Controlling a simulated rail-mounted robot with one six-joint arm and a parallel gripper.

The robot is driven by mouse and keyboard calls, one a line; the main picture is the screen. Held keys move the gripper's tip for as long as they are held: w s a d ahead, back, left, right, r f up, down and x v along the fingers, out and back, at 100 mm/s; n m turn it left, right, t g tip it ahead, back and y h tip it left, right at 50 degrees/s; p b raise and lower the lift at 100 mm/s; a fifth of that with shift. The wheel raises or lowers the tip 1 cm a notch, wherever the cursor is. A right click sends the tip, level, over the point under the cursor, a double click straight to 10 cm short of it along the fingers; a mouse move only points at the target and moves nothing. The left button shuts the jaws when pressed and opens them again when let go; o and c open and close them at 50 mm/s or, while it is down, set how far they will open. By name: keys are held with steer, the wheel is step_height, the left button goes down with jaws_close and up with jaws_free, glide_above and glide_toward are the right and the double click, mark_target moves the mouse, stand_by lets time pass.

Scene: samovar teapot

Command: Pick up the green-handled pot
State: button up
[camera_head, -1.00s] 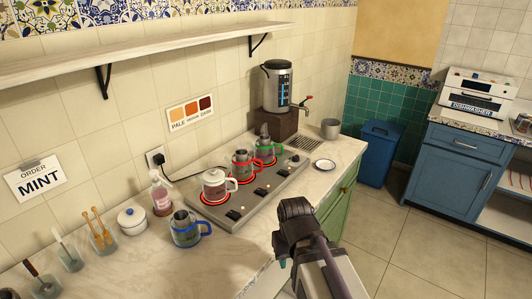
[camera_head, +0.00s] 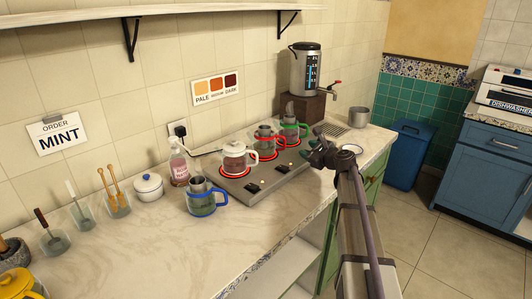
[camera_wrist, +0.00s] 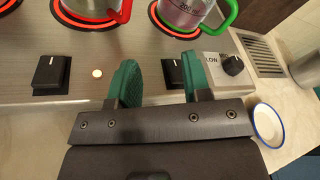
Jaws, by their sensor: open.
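The green-handled pot (camera_head: 288,132) stands upright at the far right end of the row on the hotplate (camera_head: 262,186). It also shows at the top of the wrist view (camera_wrist: 183,10), cut off by the frame, with its green handle at the right over a red-ringed burner. My gripper (camera_head: 318,152) is over the front edge of the hotplate, short of the pot. In the wrist view, the two green fingers of my gripper (camera_wrist: 160,82) are apart with nothing between them, below the pot.
The red-handled pot (camera_head: 265,140) stands just left of it, and a white-handled pot (camera_head: 235,158) further left. A blue-handled pot (camera_head: 201,198) stands on the counter. A small dish (camera_wrist: 267,124) lies right of the hotplate. The water dispenser (camera_head: 305,68) is behind.

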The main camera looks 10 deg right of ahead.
steer(key=w+d+m+t, duration=0.1)
steer(key=d+m, duration=0.1)
steer(key=w+d+m+h+b, duration=0.1)
steer(key=d+m, duration=0.1)
steer(key=d, duration=0.1)
steer(key=w+d+f+m+t, duration=0.1)
steer(key=d+m, duration=0.1)
steer(key=m, duration=0.1)
steer(key=shift+w+d+t+b, duration=0.1)
steer(key=shift+d+t+b, duration=0.1)
steer(key=shift+t+b, duration=0.1)
steer(key=shift+d+r+m+h, duration=0.2)
steer(key=shift+r+m+h, duration=0.1)
steer(key=shift+r+m, duration=0.1)
steer(key=w, duration=0.3)
steer(key=w+a, duration=0.1)
steer(key=w, duration=0.3)
steer(key=w+a, duration=0.1)
steer(key=w, duration=0.2)
steer(key=shift+w+a, duration=0.1)
steer(key=shift+w, duration=0.15)
steer(key=shift+s, duration=0.1)
jaws_close()
